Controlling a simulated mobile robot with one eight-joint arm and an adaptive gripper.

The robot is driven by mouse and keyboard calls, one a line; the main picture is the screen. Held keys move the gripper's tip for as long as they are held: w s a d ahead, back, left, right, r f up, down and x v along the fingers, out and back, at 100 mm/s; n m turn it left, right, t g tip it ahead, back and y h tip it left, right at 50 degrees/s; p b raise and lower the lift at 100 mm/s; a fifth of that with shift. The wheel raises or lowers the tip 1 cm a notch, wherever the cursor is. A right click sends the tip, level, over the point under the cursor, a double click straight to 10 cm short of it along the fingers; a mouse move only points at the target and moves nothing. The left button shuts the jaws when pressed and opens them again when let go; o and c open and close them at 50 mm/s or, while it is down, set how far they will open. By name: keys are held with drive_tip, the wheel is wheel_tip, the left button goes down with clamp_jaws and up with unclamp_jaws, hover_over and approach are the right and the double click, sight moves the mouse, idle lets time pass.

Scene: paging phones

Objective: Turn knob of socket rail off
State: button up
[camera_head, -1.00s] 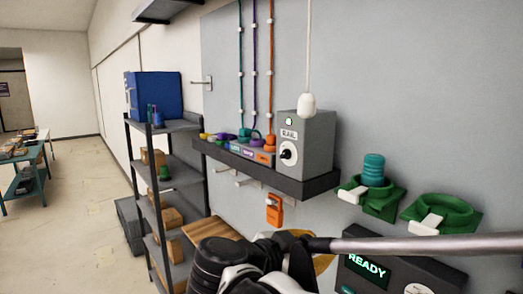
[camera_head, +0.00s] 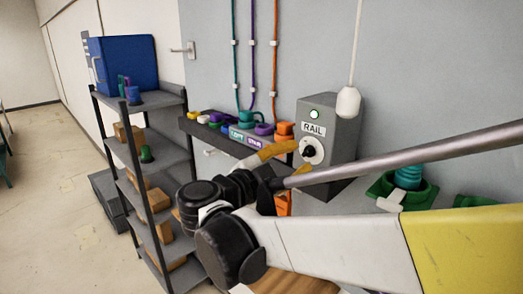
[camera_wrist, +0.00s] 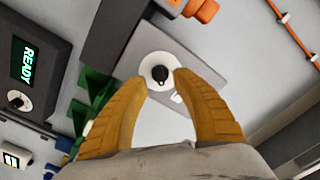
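In the wrist view the knob (camera_wrist: 160,74) lies just beyond and between my fingertips. My gripper (camera_wrist: 159,79) is open, with one yellow finger on each side of the knob. I cannot tell whether either finger touches it. In the head view my gripper (camera_head: 290,148) points at the knob from the left, and its fingers partly hide the shelf's front.
Coloured plugs (camera_head: 247,121) with cables stand left of the box on the dark shelf. A green holder (camera_head: 384,185) is at the right. The READY panel (camera_wrist: 33,65) shows in the wrist view.

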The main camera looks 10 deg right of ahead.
drive_tip(key=shift+x, duration=1.15)
drive_tip(key=shift+s+a, duration=0.1)
clamp_jaws()
